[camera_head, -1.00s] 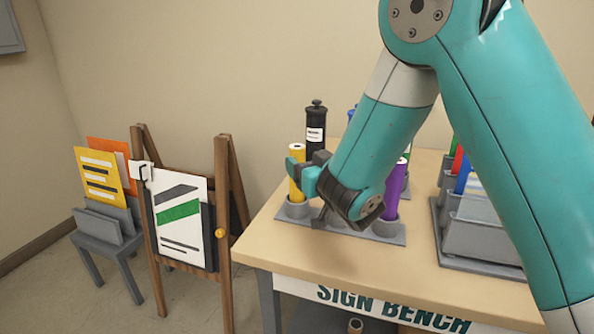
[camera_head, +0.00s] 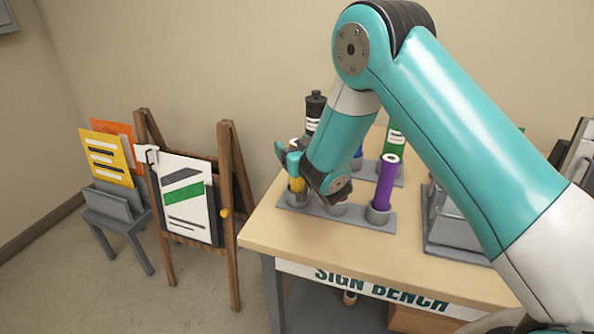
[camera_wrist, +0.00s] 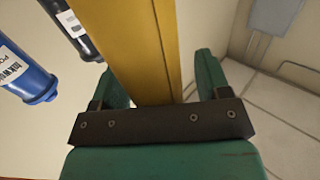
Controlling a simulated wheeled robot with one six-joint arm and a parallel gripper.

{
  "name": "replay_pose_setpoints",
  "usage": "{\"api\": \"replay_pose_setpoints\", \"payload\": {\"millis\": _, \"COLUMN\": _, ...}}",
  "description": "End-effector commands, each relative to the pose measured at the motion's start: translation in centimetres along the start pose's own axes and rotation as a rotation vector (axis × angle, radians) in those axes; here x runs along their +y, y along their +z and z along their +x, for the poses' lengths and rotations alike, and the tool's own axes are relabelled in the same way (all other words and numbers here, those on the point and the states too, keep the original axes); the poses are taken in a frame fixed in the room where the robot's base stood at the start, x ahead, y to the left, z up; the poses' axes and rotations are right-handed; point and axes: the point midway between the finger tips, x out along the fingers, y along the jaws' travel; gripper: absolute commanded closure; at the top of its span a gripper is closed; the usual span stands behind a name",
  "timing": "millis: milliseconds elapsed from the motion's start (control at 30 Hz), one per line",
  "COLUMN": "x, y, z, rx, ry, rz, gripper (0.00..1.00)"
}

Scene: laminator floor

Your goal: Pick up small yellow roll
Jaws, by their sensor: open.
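The small yellow roll (camera_head: 296,184) stands upright in a grey cup at the left end of a grey holder (camera_head: 352,215) on the bench. My gripper (camera_head: 286,156) is at the roll, and my forearm hides part of it. In the wrist view the yellow roll (camera_wrist: 145,50) fills the space between the two green fingers of my gripper (camera_wrist: 165,85). The fingers are apart, with a gap visible on the right side of the roll. Contact on the left side cannot be told.
A purple roll (camera_head: 387,180) stands at the holder's right end. A black bottle (camera_head: 315,108), a blue roll (camera_wrist: 28,78) and a green roll (camera_head: 395,142) are behind. An easel (camera_head: 229,215) stands left of the bench.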

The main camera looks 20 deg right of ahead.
Motion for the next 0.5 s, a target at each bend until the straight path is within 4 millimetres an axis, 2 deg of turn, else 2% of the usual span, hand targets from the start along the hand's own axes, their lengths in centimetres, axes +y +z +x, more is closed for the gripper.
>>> {"api": "replay_pose_setpoints", "payload": {"millis": 167, "x": 0.00, "y": 0.08, "z": 0.00, "rx": 0.000, "ry": 0.000, "rz": 0.000, "gripper": 0.30}}
{"api": "replay_pose_setpoints", "payload": {"millis": 433, "x": 0.01, "y": 0.06, "z": -0.01, "rx": 0.000, "ry": 0.000, "rz": 0.000, "gripper": 0.92}}
{"api": "replay_pose_setpoints", "payload": {"millis": 467, "x": 0.01, "y": 0.05, "z": -0.01, "rx": 0.000, "ry": 0.000, "rz": 0.000, "gripper": 0.98}}
{"api": "replay_pose_setpoints", "payload": {"millis": 500, "x": 0.00, "y": 0.02, "z": -0.01, "rx": 0.001, "ry": 0.000, "rz": 0.000, "gripper": 0.99}}
